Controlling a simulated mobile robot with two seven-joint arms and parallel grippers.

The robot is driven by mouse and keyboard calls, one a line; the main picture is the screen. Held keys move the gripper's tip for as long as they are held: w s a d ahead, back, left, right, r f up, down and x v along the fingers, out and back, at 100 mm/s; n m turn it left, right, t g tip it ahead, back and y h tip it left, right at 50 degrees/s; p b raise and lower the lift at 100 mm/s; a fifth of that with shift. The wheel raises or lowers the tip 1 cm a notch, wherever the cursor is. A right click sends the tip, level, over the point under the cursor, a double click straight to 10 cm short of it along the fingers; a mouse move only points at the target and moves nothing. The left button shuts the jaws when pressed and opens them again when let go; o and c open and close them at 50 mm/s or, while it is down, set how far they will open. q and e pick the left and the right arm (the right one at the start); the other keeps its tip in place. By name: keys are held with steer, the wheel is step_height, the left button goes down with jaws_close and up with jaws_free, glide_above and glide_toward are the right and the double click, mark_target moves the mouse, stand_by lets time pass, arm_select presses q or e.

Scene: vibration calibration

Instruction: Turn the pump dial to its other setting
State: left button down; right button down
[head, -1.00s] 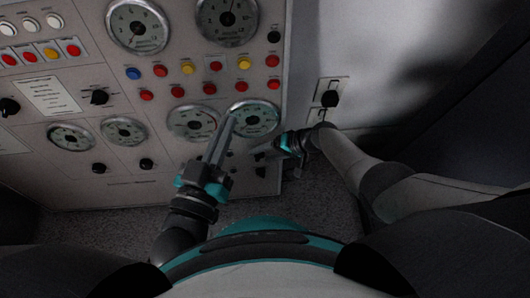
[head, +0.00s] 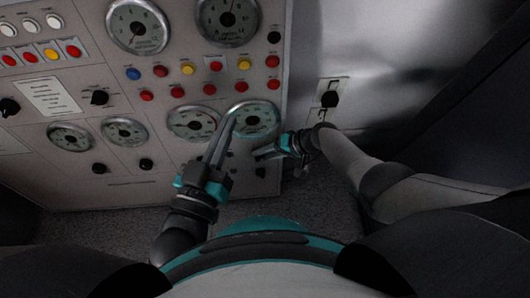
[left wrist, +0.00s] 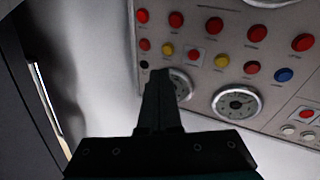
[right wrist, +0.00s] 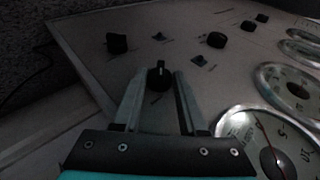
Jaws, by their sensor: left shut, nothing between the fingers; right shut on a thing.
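In the right wrist view, a small black knob (right wrist: 159,75) with a white pointer mark sits on the panel between my right fingertips. Its label is too small to read, so I cannot tell from print that it is the pump dial. My right gripper (right wrist: 158,84) is shut on this knob. In the head view my right gripper (head: 254,155) reaches the panel's lower right from the right, below a round gauge (head: 253,118); it covers the knob. My left gripper (head: 231,123) is shut and empty, its fingers held in front of the lower gauges. It also shows in the left wrist view (left wrist: 175,20).
The grey panel (head: 130,190) carries gauges, coloured buttons and other black knobs (head: 146,164). A black switch (head: 329,99) is on the wall to the right. My left fingers are close to my right gripper. The floor (head: 110,225) below looks clear.

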steer(key=shift+a+r+h+p, duration=0.1)
steer(key=shift+r+h+p, duration=0.05)
steer(key=shift+h+p, duration=0.35)
arm_select(q)
steer(key=shift+w+a+f+m+g+y, duration=0.25)
steer(key=shift+a+f+g, duration=0.2)
steer(key=shift+g, duration=0.3)
steer(key=shift+w+a+f+m+g+y, duration=0.15)
steer(key=shift+w+a+f+g+y, duration=0.25)
steer(key=shift+g, duration=0.35)
steer(key=shift+s+d, duration=0.1)
steer(key=shift+s, duration=0.05)
arm_select(e)
steer(key=shift+c, duration=2.4)
jaws_free()
arm_select(q)
steer(key=shift+p, duration=0.35)
